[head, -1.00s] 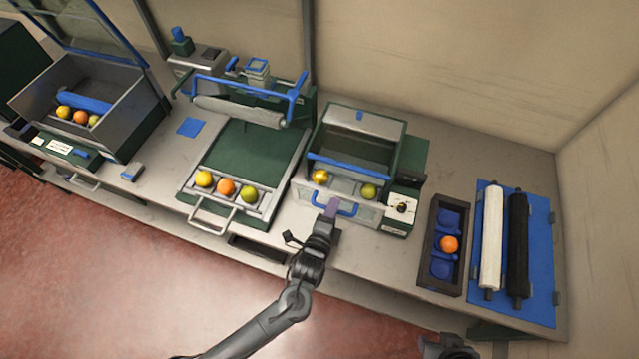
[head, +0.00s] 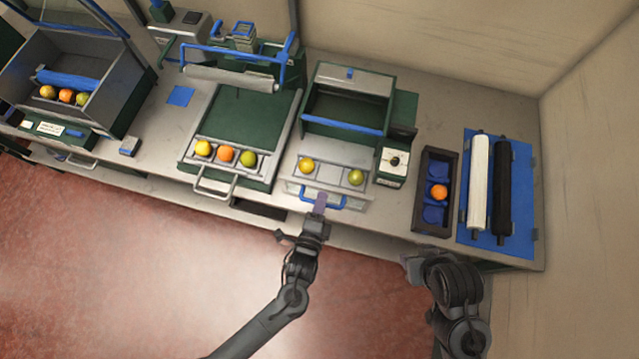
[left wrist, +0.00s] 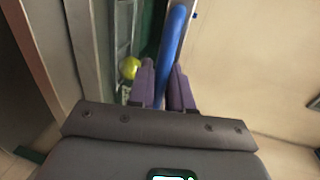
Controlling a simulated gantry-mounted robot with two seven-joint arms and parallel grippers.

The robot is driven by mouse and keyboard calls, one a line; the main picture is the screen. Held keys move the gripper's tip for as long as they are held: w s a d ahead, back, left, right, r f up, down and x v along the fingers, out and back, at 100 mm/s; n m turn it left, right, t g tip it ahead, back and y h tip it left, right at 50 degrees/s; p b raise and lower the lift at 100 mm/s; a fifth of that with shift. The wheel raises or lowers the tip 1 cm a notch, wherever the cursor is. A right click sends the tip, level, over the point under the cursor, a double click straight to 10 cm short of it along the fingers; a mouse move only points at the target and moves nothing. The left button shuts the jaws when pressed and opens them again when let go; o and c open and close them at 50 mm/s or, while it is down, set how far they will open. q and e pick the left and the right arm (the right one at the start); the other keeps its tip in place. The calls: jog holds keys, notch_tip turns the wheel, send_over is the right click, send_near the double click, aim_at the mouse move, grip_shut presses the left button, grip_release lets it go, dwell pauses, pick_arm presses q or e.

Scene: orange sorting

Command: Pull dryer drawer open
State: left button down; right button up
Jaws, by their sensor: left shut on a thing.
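The dryer (head: 392,105) is a green and grey box with a blue bar across its front. Its drawer (head: 331,172) sticks out in front and holds a yellow fruit (head: 306,166) and a green fruit (head: 355,177). The blue drawer handle (head: 338,206) is on the drawer's front. My left gripper (head: 320,202) is shut on the handle; in the left wrist view the blue bar (left wrist: 175,35) runs between the purple fingers. My right gripper (head: 412,266) is in front of the table, apart from the dryer; its jaws are unclear.
Left of the dryer is a green-bedded roller station (head: 243,120) with three fruits at its front. Right of it stand a dark tray (head: 420,216) with one orange and a blue mat (head: 517,190) with two rollers. The floor in front is clear.

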pick_arm(q)
jog(key=c, duration=1.2)
grip_release()
jog(key=v, duration=1.1)
jog(key=shift+w, duration=0.1)
